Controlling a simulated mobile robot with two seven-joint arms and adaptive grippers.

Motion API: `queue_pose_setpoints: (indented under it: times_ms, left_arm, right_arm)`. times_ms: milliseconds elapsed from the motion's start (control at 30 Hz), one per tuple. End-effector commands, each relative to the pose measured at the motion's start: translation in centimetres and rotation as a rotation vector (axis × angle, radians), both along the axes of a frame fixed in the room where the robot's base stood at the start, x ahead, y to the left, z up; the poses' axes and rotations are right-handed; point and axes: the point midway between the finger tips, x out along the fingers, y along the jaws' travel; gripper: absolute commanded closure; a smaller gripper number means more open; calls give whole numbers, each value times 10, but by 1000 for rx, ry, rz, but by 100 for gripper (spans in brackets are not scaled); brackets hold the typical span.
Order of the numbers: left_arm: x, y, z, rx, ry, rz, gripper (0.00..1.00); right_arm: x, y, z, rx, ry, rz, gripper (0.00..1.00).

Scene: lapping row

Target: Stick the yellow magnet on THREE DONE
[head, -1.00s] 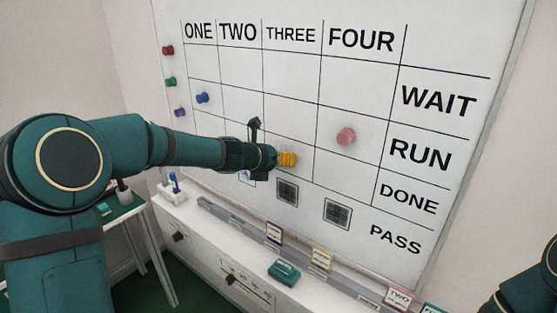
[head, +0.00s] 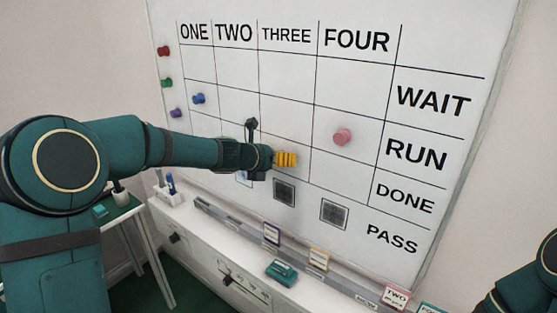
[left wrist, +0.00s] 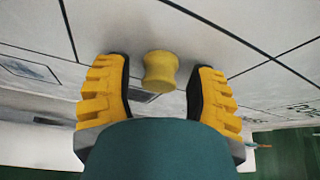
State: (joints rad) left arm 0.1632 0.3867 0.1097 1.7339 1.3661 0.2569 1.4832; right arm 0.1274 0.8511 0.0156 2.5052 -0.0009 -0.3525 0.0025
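The yellow magnet (left wrist: 160,72) is a small spool shape against the white board (head: 357,85) in the left wrist view. It stands between the yellow fingers of my left gripper (head: 285,159), with a clear gap on each side. The fingers are open around it and touch neither side. In the head view the gripper is at the board in the THREE column, at the DONE row, and its fingers hide the magnet. My right gripper is out of view; only a piece of the right arm shows at the lower right.
A pink magnet (head: 343,137) is in FOUR RUN, and a blue one (head: 198,98) is in column ONE. Red (head: 164,51), green (head: 166,83) and purple (head: 176,113) magnets line the board's left edge. Dark squares (head: 334,214) lie below the grid. A ledge with cards runs underneath.

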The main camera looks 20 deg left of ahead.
Motion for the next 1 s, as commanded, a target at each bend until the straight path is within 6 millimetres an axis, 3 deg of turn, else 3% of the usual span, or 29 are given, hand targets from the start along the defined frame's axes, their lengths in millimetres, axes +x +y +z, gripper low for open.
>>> queue_pose_setpoints:
  times_ms: [267,700,1000]
  left_arm:
    - [-11,6,7,2,-2,0,44]
    - [-79,38,42,1,-2,1,44]
    - [-98,47,52,0,0,0,44]
  right_arm:
    - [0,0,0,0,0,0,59]
    - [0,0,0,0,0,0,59]
    - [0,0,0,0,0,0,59]
